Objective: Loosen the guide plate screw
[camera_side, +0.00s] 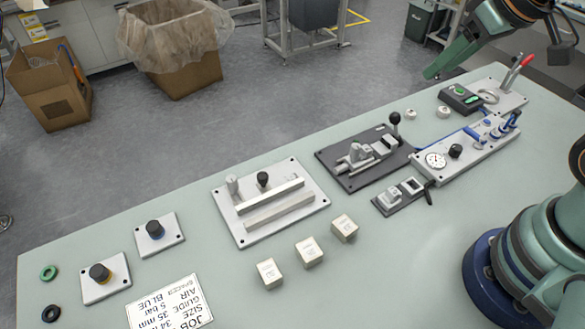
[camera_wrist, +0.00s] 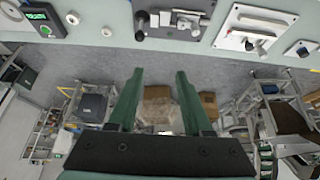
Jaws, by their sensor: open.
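The guide plate (camera_side: 290,222) is a white plate with two pale parallel rails, lying on the bench in the middle of the side view. A black-topped knob screw (camera_side: 263,180) stands near its far edge, beside a grey post (camera_side: 232,185). The plate also shows at the upper right of the wrist view (camera_wrist: 272,18), with the dark knob (camera_wrist: 249,45) at its lower edge. My gripper (camera_wrist: 160,72) has two green fingers, spread apart with nothing between them. In the side view it hangs high at the upper right, well away from the guide plate.
A dark clamp plate (camera_side: 345,180), a gauge panel (camera_side: 470,153) and a green-button box (camera_side: 460,98) stand to the right. Three pale blocks (camera_side: 309,251) lie in front. Two knob plates (camera_side: 160,235) and a job card (camera_side: 170,304) are at left.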

